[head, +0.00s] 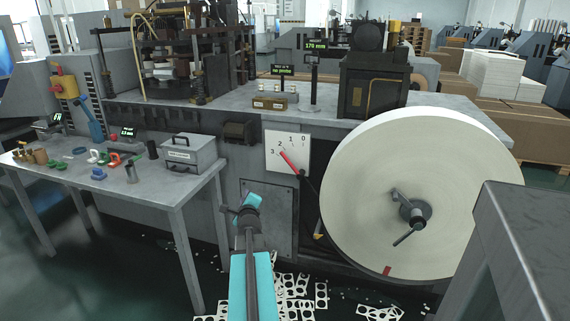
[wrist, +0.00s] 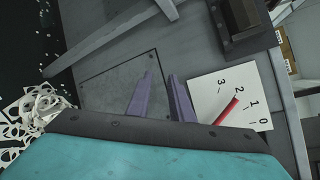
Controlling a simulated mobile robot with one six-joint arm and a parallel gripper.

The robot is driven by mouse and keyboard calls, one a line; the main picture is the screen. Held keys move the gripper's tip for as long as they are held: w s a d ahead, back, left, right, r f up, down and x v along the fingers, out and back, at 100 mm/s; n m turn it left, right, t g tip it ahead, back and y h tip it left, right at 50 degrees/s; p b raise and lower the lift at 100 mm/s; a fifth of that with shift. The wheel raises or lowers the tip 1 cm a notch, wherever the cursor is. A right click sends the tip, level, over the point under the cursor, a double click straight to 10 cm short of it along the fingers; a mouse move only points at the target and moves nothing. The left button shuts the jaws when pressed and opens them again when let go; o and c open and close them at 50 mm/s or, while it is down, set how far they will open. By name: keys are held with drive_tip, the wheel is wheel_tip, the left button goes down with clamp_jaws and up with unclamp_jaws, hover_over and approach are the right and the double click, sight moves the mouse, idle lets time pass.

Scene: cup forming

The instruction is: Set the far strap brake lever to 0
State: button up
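The brake lever is a red handle (head: 291,161) in front of a white scale plate (head: 295,162) marked 3, 2, 1, 0 from left to right. It leans up and left, and its tip is near the 2 in the wrist view, where the handle (wrist: 227,110) and plate (wrist: 215,91) also show. The lower end of the lever is hidden there by my gripper body. My gripper (head: 241,208) is below and left of the lever in the head view. In the wrist view its two purple fingers (wrist: 160,75) are apart with nothing between them, beside the plate and clear of the handle.
A large paper roll (head: 400,190) stands right of the plate. A grey table (head: 120,190) with a metal box (head: 188,155) and small parts is on the left. A dark box (head: 239,132) juts from the machine front. Punched scrap (head: 295,298) litters the floor.

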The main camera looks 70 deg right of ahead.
sight(285, 158)
drive_tip(key=s+d+r+m+g+h, duration=0.1)
drive_tip(key=s+d+r+m+h, duration=0.1)
drive_tip(key=s, duration=0.4)
drive_tip(key=s+d+r+m+g+h+b, duration=0.1)
drive_tip(key=s+d+r+m+h, duration=0.1)
drive_tip(key=s+d+r+m, duration=0.2)
wheel_tip(285, 158, up, 3)
drive_tip(key=s+d, duration=0.2)
drive_tip(key=shift+s+b, duration=0.3)
drive_tip(key=shift+s, duration=0.1)
drive_tip(key=shift+d, duration=0.1)
drive_tip(key=shift+p+x, duration=0.35)
drive_tip(key=shift+x, duration=6.5)
drive_tip(key=shift+s+r, duration=0.15)
clamp_jaws()
